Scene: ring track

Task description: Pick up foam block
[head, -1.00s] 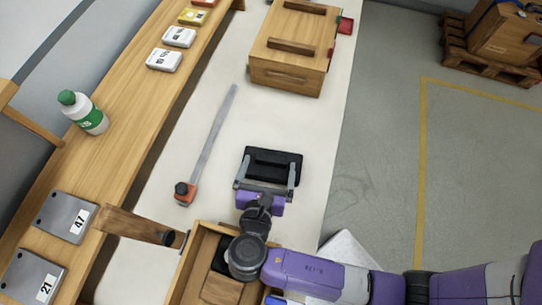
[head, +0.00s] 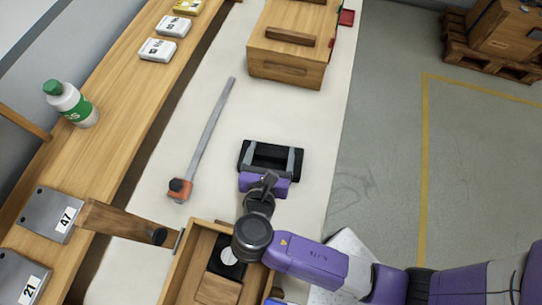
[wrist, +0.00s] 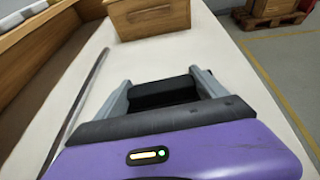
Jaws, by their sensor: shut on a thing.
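The foam block is a black block (head: 271,148) on the pale bench top in the middle of the head view. My gripper (head: 271,160) reaches over it from the near side, with one grey finger at each side, shut on it. In the wrist view the dark block (wrist: 162,93) shows between the two fingers (wrist: 162,88). The fingers hide parts of its sides. I cannot tell whether it is clear of the bench.
A wooden box (head: 288,68) with handles stands farther along the bench. A bar clamp (head: 205,135) lies to the left. An open wooden crate (head: 178,268) is close by, below my wrist. A green-capped bottle (head: 70,104) stands on the left shelf. Bench space around the block is clear.

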